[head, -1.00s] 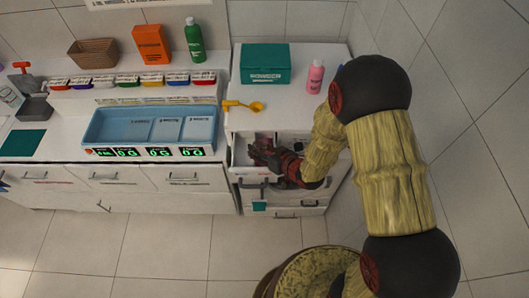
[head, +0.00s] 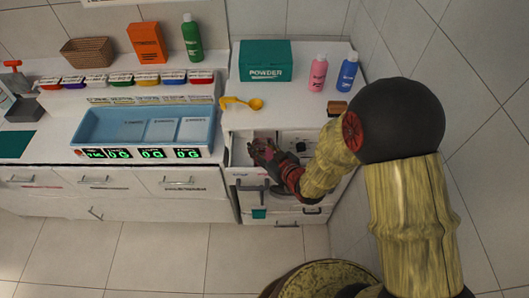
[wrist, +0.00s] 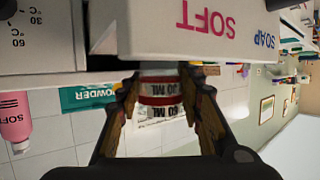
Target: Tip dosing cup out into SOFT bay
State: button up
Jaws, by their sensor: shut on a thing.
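My gripper (head: 260,152) is over the open white drawer (head: 240,153) in the head view. In the wrist view, my gripper (wrist: 164,85) is shut on the dosing cup (wrist: 160,99), a clear cup with a red band and "ML" markings. The cup is close to the drawer front (wrist: 165,35), which carries the SOFT label (wrist: 208,16) and the SOAP label (wrist: 263,40). These labels appear inverted in the wrist view. The cup's contents and the SOFT bay's inside are hidden. The cup is too small to make out in the head view.
A blue sectioned tray (head: 93,143) is to the left. A wall bounds the right side.

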aim_at(256, 139)
dwell(0.3)
jog(key=shift+r+p, duration=0.85)
jog(key=shift+r, duration=0.7)
jog(key=shift+w+d+f+b, duration=0.1)
jog(key=shift+f+b, duration=0.05)
jog(key=shift+b, duration=0.15)
